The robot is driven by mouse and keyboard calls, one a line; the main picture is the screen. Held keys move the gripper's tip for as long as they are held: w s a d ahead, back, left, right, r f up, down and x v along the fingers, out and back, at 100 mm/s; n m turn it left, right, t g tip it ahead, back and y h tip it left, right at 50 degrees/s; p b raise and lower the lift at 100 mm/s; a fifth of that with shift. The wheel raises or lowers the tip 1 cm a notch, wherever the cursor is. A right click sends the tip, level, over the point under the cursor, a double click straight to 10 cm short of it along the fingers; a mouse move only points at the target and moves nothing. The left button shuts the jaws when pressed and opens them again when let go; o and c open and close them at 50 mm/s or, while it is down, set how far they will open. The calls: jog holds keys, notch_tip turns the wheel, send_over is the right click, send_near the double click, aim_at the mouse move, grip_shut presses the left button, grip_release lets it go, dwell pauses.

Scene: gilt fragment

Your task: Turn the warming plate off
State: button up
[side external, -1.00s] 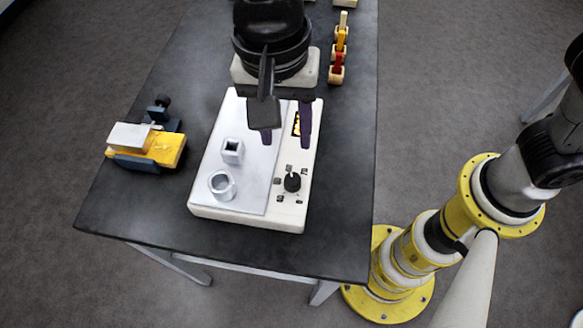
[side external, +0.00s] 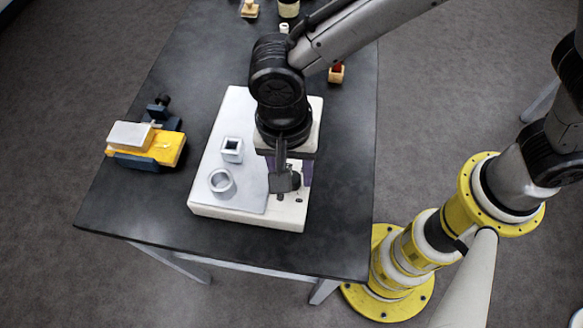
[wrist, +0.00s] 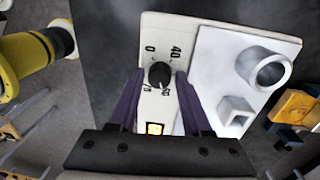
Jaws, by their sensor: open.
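The warming plate (side external: 240,112) is a white box with a silvery top panel on the dark table. Its black control knob (wrist: 160,74) shows in the wrist view, with printed numbers including 0 and 40 around it. I cannot tell where its pointer sits. A small lit yellow display (wrist: 154,129) shows on the same panel. My gripper (side external: 294,183) is open and low over the control panel, its purple fingers on either side of the knob. I cannot tell whether they touch it.
A metal ring (side external: 221,182) and a hollow square block (side external: 231,150) stand on the plate's silvery top, left of my gripper. A yellow and blue vise-like object (side external: 150,145) sits on the table at left. Small items stand at the table's far end.

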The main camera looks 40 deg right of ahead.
grip_shut()
